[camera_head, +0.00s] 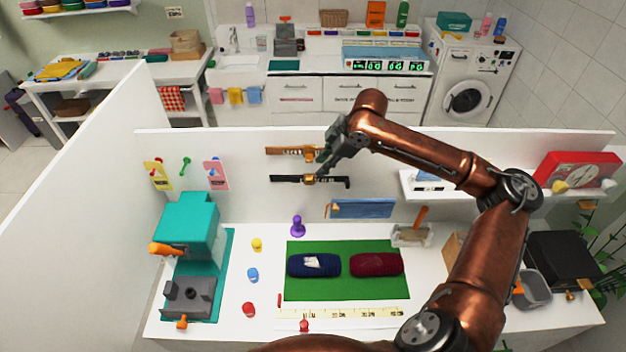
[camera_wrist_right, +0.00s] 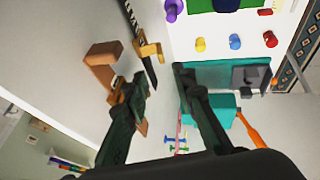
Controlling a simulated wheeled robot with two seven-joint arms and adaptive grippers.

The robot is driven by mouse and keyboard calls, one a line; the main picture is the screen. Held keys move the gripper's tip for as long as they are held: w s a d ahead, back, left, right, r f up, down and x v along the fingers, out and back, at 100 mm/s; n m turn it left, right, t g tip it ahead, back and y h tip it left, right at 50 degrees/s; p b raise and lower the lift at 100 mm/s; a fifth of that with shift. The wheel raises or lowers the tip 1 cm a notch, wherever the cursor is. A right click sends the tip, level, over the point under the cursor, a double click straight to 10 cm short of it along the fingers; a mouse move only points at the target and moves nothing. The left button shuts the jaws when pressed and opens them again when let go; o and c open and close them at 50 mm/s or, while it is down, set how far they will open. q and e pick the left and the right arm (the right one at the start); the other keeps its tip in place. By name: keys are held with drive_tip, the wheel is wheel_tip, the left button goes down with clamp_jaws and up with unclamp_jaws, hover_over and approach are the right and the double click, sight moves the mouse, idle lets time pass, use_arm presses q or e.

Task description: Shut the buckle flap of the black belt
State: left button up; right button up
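The black belt (camera_head: 335,181) is mounted level on the white partition, below a brown belt (camera_head: 285,151). Its gold buckle (camera_head: 309,180) sits near the middle of it. In the right wrist view the black belt (camera_wrist_right: 131,22) is at the top, and its gold buckle flap (camera_wrist_right: 151,50) appears to stand out from the strap. My right gripper (camera_head: 323,165) is in front of the partition, close to the buckle. In the wrist view my right gripper (camera_wrist_right: 160,78) has its fingers apart and nothing between them. The buckle is just beyond the fingertips. My left gripper is out of view.
A shelf (camera_head: 410,190) juts from the partition at right. Below, the counter holds a green mat (camera_head: 345,290), a purple peg (camera_head: 297,227) and a teal box (camera_head: 190,222).

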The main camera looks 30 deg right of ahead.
sight(311, 179)
drive_tip(key=p+x, duration=0.1)
drive_tip(key=x, duration=0.9)
drive_tip(key=shift+s, duration=0.1)
drive_tip(key=shift+c, duration=0.6)
drive_tip(key=shift+d, duration=0.1)
clamp_jaws()
